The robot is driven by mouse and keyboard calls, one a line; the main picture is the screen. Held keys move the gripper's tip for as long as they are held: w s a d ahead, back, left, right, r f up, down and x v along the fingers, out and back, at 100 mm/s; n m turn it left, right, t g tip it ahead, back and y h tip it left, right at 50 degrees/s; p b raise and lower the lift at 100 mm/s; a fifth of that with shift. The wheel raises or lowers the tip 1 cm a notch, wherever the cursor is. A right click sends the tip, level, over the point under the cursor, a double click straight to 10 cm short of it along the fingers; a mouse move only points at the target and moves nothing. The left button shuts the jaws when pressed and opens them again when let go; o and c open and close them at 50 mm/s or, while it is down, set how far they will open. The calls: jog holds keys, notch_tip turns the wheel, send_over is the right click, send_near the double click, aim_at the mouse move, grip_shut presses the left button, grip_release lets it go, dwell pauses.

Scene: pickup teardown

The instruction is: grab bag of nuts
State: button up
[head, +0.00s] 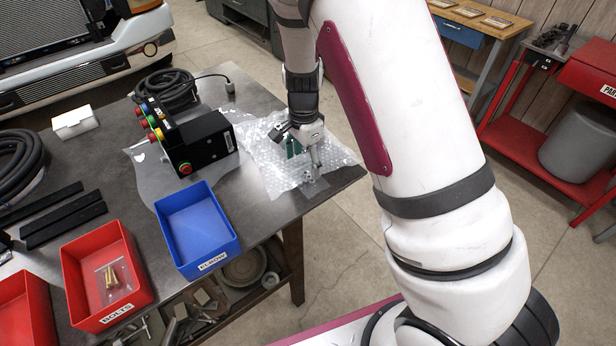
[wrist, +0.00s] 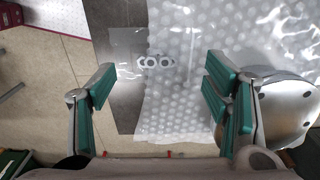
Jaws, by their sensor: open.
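The bag of nuts is a small clear bag (wrist: 157,62) with several silver nuts in it. In the wrist view it lies at upper centre, partly over the bubble wrap (wrist: 185,112) and partly over the grey table top. My gripper (wrist: 160,78) is open, with its green-padded fingers on the left and right of the view. The bag shows between and just beyond the fingertips, and nothing is held. In the head view my gripper (head: 304,152) is low over the bubble wrap (head: 268,160) near the table's right corner, where it partly hides that spot.
A black control box (head: 205,143) with coloured buttons and a coiled cable (head: 166,91) stand left of the bubble wrap. A blue bin (head: 198,230) and red bins (head: 105,275) line the front edge. One red bin holds a bag of bolts (head: 112,282). Floor lies beyond the corner.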

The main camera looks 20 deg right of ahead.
aim_at(306, 175)
jog(key=f, duration=0.3)
jog(key=shift+s+d+f+p, duration=0.15)
jog(key=shift+s+f+p, duration=0.15)
jog(key=shift+p, duration=0.1)
jog(key=shift+w+f, duration=0.1)
jog(key=shift+f, duration=0.3)
jog(key=c, duration=1.2)
jog(key=shift+c, duration=0.2)
jog(key=shift+r, duration=0.1)
